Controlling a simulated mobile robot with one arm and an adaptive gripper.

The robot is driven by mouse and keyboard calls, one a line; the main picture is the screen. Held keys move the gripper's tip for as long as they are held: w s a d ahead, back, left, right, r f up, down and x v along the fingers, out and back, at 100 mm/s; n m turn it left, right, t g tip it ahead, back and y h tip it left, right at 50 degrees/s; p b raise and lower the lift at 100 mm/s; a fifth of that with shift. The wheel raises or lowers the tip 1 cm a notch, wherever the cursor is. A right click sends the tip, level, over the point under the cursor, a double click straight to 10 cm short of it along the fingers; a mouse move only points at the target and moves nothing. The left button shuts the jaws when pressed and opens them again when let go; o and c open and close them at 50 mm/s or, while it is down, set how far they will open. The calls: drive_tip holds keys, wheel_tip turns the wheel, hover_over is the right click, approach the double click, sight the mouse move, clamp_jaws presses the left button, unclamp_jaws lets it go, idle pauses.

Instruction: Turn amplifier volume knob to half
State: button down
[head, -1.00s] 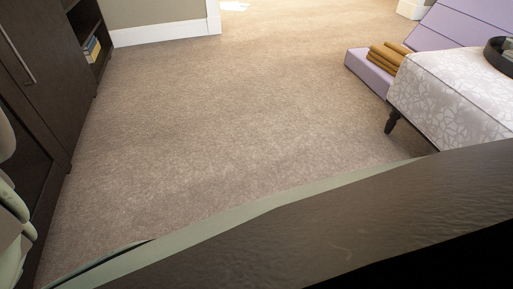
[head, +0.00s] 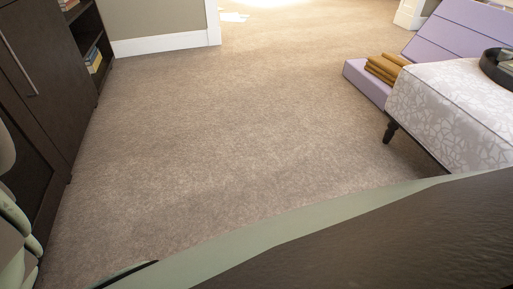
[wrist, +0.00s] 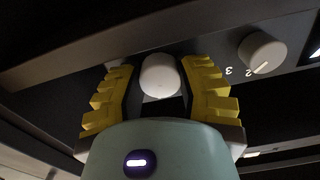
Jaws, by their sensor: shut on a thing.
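In the wrist view, the amplifier (wrist: 205,37) shows as a dark front panel with two pale round knobs. My gripper (wrist: 160,82) has its yellow stepped fingers on both sides of one white knob (wrist: 159,70) and is shut on it. This knob's pointer and markings are hidden or too dark to read. A second knob (wrist: 262,53) stands to the right, apart from the fingers, with the digits 2 and 3 beside it and a line on its face. I cannot tell from labels which knob is volume. The head view shows neither the amplifier nor my gripper.
In the head view, a dark cabinet (head: 45,90) with open shelves stands along the left. A patterned ottoman (head: 450,105) with a dark tray (head: 492,68) is at right, beside a purple folded mat (head: 368,84) and brown rolls (head: 384,69). Carpet (head: 230,120) between is clear.

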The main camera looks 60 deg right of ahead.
drive_tip(key=shift+f+n, duration=0.15)
drive_tip(key=shift+n, duration=1.35)
drive_tip(key=shift+d+f+n, duration=0.1)
drive_tip(key=shift+f+n, duration=0.05)
drive_tip(key=shift+n, duration=0.25)
drive_tip(key=c, duration=1)
unclamp_jaws()
drive_tip(key=o, duration=0.5)
drive_tip(key=shift+r, duration=0.2)
drive_tip(key=shift+s, duration=0.1)
drive_tip(key=shift+s+d+r, duration=0.1)
drive_tip(key=shift+s+d, duration=0.1)
drive_tip(key=shift+v, duration=5.6)
